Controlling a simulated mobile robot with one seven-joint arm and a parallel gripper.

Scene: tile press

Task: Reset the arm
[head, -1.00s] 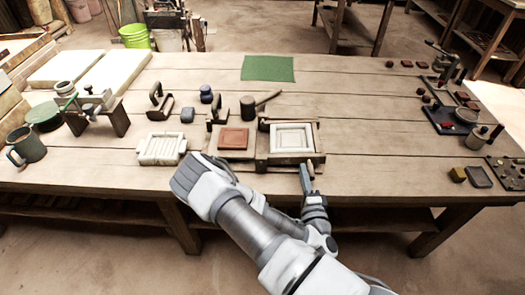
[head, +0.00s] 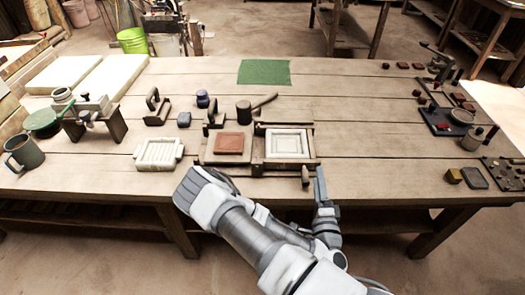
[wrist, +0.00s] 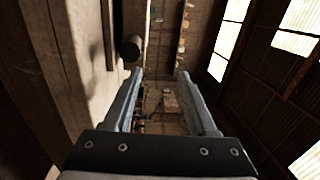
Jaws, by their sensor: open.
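My gripper (head: 321,186) is at the front edge of the workbench, just right of a short dark handle (head: 305,177). The handle sticks out from the front of the wooden tile press (head: 312,152). The wrist view shows the two fingers of my gripper (wrist: 160,77) apart with nothing between them. A dark round knob or handle end (wrist: 131,48) shows just beyond the left finger there. The press holds a reddish clay tile (head: 230,143) on its left side and a white square mould (head: 287,142) on its right side.
A green mat (head: 264,72) lies at the back. Right of the press, the bench (head: 380,140) is mostly clear.

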